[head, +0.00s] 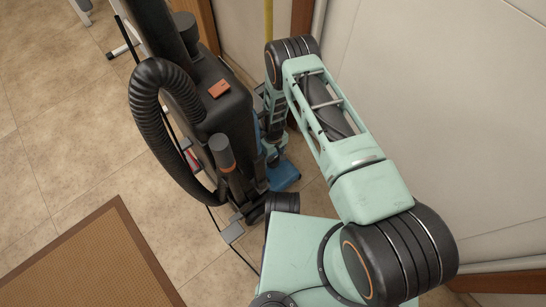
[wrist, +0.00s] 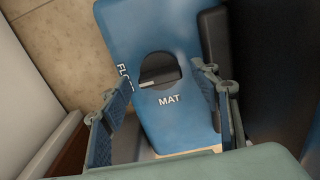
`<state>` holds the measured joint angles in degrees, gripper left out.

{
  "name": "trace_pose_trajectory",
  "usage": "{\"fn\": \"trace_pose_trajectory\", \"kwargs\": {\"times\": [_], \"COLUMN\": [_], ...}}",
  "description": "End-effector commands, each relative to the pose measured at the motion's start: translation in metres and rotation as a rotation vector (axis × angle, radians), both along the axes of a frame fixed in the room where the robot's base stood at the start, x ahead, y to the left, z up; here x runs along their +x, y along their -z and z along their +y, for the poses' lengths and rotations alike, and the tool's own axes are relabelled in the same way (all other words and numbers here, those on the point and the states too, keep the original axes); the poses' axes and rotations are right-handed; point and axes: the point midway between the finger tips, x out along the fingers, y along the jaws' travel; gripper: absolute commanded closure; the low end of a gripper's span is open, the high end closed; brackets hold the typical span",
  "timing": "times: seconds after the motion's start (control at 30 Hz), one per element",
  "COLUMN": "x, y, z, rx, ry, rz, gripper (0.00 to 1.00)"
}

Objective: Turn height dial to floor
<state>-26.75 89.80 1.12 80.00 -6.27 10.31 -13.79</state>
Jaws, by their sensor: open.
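The black upright vacuum cleaner (head: 225,105) stands beside my arm in the head view, with its blue floor head (head: 284,176) low down and partly hidden. In the wrist view the blue housing (wrist: 135,25) carries a round dark height dial (wrist: 158,66). A raised bar crosses the dial's lower part, with a pale mark at its left end. The word MAT is printed below the dial; a partly covered label beginning FLO is at its left. My gripper (wrist: 163,82) is open, its fingers spread left and right of the dial. I cannot tell whether either finger touches it.
A brown-bordered mat (head: 90,262) lies on the tiled floor at lower left. A pale wall (head: 440,110) runs close along the right of my arm. The vacuum's ribbed hose (head: 143,120) loops out on its left. Open tiled floor (head: 50,130) lies to the left.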

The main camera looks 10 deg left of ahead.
Motion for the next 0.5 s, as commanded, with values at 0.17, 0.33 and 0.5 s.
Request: {"fn": "trace_pose_trajectory", "kwargs": {"times": [0.17, 0.33, 0.5], "x": [0.001, 0.002, 0.001], "y": [-0.009, -0.033, -0.064], "z": [0.001, 0.001, 0.000], "rx": [0.001, 0.001, 0.001], "ry": [-0.001, -0.001, -0.001], "rz": [-0.002, -0.003, -0.002], "gripper": [0.44, 0.44, 0.44]}}
